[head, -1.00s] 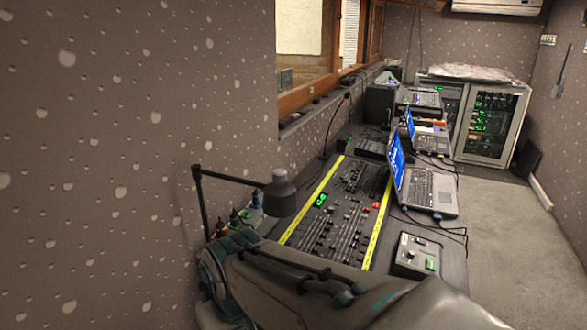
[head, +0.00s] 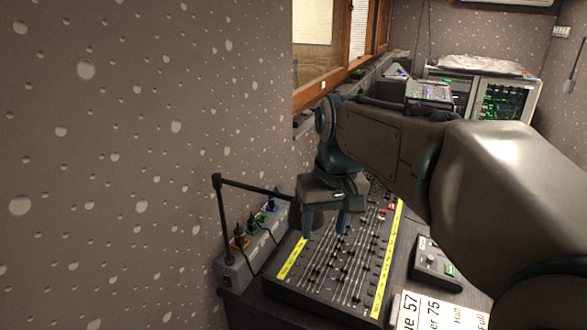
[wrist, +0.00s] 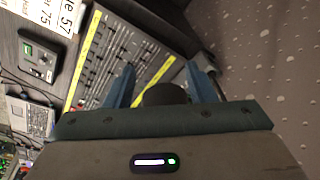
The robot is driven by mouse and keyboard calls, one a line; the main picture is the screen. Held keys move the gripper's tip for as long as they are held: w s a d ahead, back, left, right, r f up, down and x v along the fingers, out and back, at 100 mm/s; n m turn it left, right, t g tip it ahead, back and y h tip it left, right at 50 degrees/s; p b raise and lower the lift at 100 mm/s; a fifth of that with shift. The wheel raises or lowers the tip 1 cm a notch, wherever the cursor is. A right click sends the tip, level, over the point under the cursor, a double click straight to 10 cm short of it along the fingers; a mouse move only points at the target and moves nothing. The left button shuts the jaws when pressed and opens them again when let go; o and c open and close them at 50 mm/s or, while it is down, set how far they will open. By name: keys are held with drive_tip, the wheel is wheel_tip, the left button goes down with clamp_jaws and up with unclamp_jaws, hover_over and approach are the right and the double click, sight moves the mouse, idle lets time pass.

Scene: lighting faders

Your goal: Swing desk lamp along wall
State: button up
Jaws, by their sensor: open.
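The black desk lamp stands at the wall, with its post (head: 223,230) upright and its thin arm (head: 252,188) reaching right over the mixing desk. Its dark lamp head (head: 294,213) is partly hidden behind my gripper (head: 326,229) in the head view. My gripper points down over the desk with its two blue fingers apart, open. In the wrist view, the dark round lamp head (wrist: 165,94) shows between the two fingers of my gripper (wrist: 160,70), its lower part hidden by the palm. I cannot tell whether a finger touches it.
The fader desk (head: 335,270) with yellow strips lies below my gripper. A grey power strip (head: 250,255) with coloured plugs stands by the wall. A small control box (head: 436,262) and a printed card (head: 440,312) lie to the right.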

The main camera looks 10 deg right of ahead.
drive_tip(key=w+r+n+g+p, duration=0.1)
drive_tip(key=w+r+p, duration=0.1)
drive_tip(key=w+r, duration=0.45)
drive_tip(key=w+r+p, duration=0.2)
drive_tip(key=w+r, duration=0.2)
drive_tip(key=r, duration=0.5)
drive_tip(key=shift+h, duration=0.3)
drive_tip(key=f, duration=1.3)
drive_tip(key=shift+s+a+f+b, duration=0.2)
drive_tip(key=shift+a+f+b, duration=0.1)
drive_tip(key=shift+a, duration=0.1)
drive_tip(key=shift+r, duration=0.1)
clamp_jaws()
drive_tip(key=shift+s, duration=0.1)
